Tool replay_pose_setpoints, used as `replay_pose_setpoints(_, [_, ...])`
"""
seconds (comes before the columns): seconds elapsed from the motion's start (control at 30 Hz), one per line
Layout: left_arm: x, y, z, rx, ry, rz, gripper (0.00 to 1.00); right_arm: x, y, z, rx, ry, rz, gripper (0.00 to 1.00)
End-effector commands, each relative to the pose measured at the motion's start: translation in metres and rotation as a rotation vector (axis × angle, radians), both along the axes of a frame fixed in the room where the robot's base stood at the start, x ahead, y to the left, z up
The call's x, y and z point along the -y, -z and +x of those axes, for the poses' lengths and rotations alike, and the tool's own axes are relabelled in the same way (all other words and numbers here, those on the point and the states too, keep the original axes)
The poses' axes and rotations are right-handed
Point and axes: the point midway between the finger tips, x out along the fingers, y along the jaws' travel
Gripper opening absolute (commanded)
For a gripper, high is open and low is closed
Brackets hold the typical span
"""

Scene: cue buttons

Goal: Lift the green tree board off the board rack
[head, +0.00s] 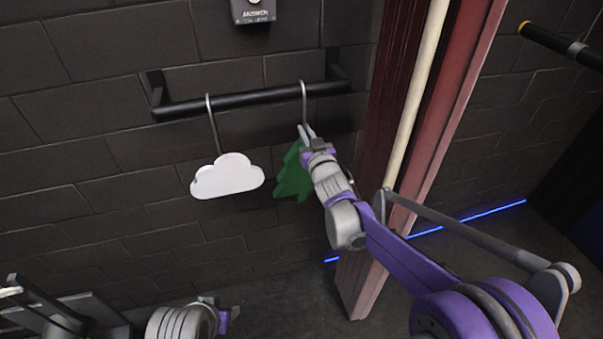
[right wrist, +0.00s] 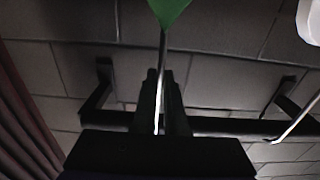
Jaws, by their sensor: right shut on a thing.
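The green tree board (head: 293,178) hangs on a thin hook (head: 304,100) near the right end of the black board rack (head: 262,97). My right gripper (head: 306,132) is at the lower part of this hook, just above the tree board, and partly covers the board's right side. In the right wrist view, the dark fingers (right wrist: 160,102) are shut on the hook's rod, and the tip of the green board shows at the top edge. The hook still meets the rack bar. Parts of my left arm show at the lower left; its finger opening is unclear.
A white cloud board (head: 226,177) hangs on its own hook left of the tree board. A dark button box (head: 253,12) is on the wall above. A reddish post with a pale pole (head: 411,110) stands close to the right of the rack.

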Motion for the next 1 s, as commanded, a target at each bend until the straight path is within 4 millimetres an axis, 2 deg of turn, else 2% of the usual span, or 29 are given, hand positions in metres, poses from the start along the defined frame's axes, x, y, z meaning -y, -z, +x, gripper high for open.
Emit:
replay_pose_setpoints(0.57, [0.000,-0.001,0.001,0.001,0.000,0.000,0.50,0.000,-0.004,0.000,0.003,-0.002,0.001,0.00])
replay_pose_setpoints(1.0, [0.000,-0.011,0.004,0.007,0.000,0.000,0.50,0.000,-0.023,0.000,0.004,-0.002,0.001,0.00])
